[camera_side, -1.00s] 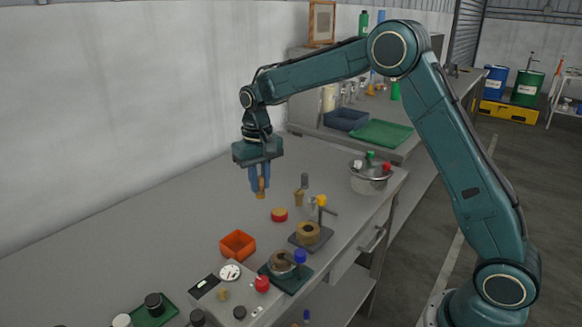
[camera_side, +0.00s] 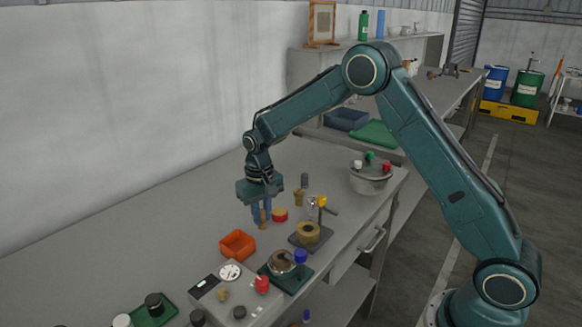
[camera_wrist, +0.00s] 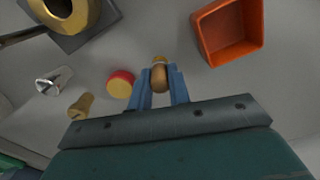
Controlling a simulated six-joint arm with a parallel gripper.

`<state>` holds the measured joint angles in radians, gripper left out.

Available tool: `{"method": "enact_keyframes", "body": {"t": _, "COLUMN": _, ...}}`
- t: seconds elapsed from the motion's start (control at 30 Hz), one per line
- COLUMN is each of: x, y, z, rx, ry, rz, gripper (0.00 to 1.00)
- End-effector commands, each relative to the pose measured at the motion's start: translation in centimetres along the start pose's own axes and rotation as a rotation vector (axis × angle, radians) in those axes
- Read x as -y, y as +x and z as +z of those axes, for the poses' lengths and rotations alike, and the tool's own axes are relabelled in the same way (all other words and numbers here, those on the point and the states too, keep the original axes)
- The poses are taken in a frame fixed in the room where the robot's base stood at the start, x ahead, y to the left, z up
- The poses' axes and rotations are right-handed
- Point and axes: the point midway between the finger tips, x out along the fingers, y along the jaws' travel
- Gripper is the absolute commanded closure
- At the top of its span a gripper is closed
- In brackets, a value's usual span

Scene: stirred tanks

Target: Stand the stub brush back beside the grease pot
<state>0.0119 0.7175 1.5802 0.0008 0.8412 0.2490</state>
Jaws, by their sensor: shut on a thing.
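My gripper (camera_side: 262,213) points down, low over the bench, its blue fingers shut on a short tan stub brush (camera_side: 263,225). In the wrist view the brush (camera_wrist: 159,76) shows as a rounded tan piece between the fingers (camera_wrist: 160,88). It hangs about upright; I cannot tell whether its lower end touches the bench. The low red pot with a yellow top, which I take for the grease pot (camera_side: 280,215), stands just right of the gripper in the side view. In the wrist view the pot (camera_wrist: 120,84) is left of the brush, with a small gap.
An orange open box (camera_side: 237,245) stands in front of the gripper. A tan piece with a grey top (camera_side: 301,192) and a stand with a brass-coloured ring (camera_side: 308,234) are to the right. The bench (camera_side: 170,215) to the left is clear.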

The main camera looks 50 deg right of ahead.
Motion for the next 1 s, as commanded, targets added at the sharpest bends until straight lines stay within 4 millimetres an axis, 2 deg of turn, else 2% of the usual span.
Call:
{"method": "enact_keyframes", "body": {"t": 0.17, "x": 0.0, "y": 1.6, "z": 0.1, "rx": 0.001, "ry": 0.0, "rz": 0.0, "gripper": 1.0}}
{"method": "enact_keyframes", "body": {"t": 0.6, "x": 0.0, "y": 2.0, "z": 0.1, "rx": 0.002, "ry": 0.0, "rz": 0.0, "gripper": 1.0}}
{"method": "enact_keyframes", "body": {"t": 0.63, "x": 0.0, "y": 2.0, "z": 0.1, "rx": 0.001, "ry": 0.0, "rz": 0.0, "gripper": 0.8}}
{"method": "enact_keyframes", "body": {"t": 0.73, "x": 0.0, "y": 2.0, "z": 0.1, "rx": 0.001, "ry": 0.0, "rz": 0.0, "gripper": 0.6}}
{"method": "enact_keyframes", "body": {"t": 1.0, "x": 0.0, "y": 1.9, "z": 0.0, "rx": 0.001, "ry": 0.0, "rz": 0.0, "gripper": 0.6}}
